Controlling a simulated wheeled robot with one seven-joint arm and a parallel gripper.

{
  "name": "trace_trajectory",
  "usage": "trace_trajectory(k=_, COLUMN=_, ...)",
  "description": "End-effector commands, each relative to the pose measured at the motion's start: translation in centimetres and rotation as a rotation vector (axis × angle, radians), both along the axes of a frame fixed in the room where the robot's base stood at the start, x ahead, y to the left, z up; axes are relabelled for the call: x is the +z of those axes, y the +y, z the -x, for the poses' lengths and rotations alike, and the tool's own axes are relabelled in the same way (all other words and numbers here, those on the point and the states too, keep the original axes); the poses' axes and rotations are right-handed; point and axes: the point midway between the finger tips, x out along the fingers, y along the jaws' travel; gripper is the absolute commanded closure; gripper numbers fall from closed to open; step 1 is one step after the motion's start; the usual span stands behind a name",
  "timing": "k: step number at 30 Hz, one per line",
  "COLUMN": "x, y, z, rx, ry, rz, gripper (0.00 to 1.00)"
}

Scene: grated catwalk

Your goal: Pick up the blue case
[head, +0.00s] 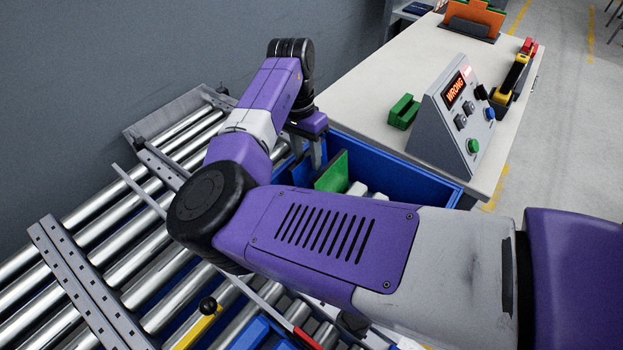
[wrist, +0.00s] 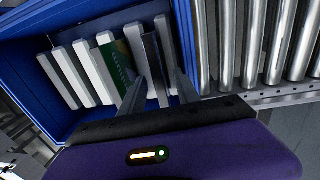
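A dark, thin case (wrist: 154,62), which may be the blue case, stands on edge between white dividers in a blue bin (wrist: 75,25). Its colour looks almost black in the wrist view, and I cannot confirm that it is blue. My gripper (wrist: 165,72) reaches down into the bin with its fingers apart, one on each side of this case. I see no clear contact. A green case (wrist: 114,65) stands upright just to the left. In the head view, my gripper (head: 312,152) is at the bin's (head: 440,184) left end, and my arm hides much of the bin.
White dividers (wrist: 62,79) stand close around the cases. A roller conveyor (head: 120,245) lies to the left of the bin.

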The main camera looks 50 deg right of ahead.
Motion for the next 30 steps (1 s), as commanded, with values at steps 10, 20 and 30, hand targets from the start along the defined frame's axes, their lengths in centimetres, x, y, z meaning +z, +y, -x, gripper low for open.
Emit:
trace_trajectory(k=10, x=-0.08, y=-0.01, z=0.0, rx=0.0, ry=0.0, rz=0.001, gripper=0.87)
trace_trajectory(k=20, x=-0.06, y=-0.02, z=0.01, rx=0.0, ry=0.0, rz=0.001, gripper=1.0)
trace_trajectory(k=30, x=-0.04, y=-0.02, z=0.0, rx=0.0, ry=0.0, rz=0.001, gripper=1.0)
